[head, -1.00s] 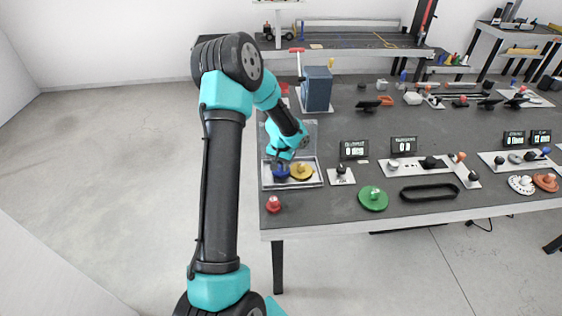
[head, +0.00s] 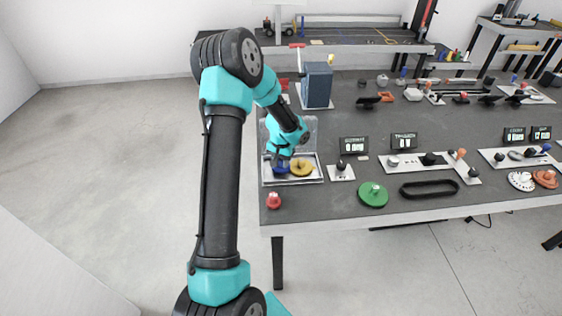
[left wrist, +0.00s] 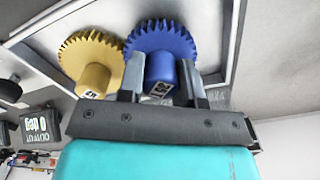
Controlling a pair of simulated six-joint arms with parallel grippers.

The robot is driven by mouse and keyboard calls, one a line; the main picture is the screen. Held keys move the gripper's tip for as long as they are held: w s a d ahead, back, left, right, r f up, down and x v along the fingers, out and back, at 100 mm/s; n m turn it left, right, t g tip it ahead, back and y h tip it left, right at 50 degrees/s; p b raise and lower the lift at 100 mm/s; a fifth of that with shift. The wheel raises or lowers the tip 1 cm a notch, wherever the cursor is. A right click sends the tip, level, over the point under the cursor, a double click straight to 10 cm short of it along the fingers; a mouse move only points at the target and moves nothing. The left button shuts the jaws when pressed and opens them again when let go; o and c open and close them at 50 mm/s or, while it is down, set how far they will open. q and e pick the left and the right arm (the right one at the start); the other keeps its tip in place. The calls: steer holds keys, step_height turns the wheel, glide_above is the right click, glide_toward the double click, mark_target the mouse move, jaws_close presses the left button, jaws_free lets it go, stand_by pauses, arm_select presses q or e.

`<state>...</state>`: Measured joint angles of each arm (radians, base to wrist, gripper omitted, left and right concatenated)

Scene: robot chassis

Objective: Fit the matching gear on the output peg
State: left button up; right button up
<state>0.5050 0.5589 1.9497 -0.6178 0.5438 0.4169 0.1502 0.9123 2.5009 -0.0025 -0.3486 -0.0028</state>
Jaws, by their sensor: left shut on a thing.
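My left gripper (head: 281,157) reaches down over the shallow tray (head: 291,183) at the table's near left corner. In the left wrist view its two fingers (left wrist: 161,76) are shut on the hub of the blue gear (left wrist: 160,42), which carries a small white label. The blue gear (head: 281,169) shows in the tray area, partly hidden by the gripper. A yellow gear (head: 301,168) lies beside it. A display (left wrist: 40,131) reading OUTPUT appears in the wrist view. I cannot tell which peg is the output peg. My right gripper is out of view.
A small plate with a dark knob (head: 341,168) stands right of the tray, before a display (head: 354,145). A longer plate (head: 405,164) holds several pegs. A black belt loop (head: 429,189) and a red knob (head: 273,200) lie near the front edge. A blue-grey box (head: 317,86) stands behind.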

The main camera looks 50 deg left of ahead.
arm_select(q)
steer(key=shift+f, duration=0.55)
stand_by(0.5)
steer(key=o, duration=0.7)
steer(key=shift+c, duration=0.2)
steer(key=shift+r, duration=0.1)
steer(key=shift+r, duration=5.35)
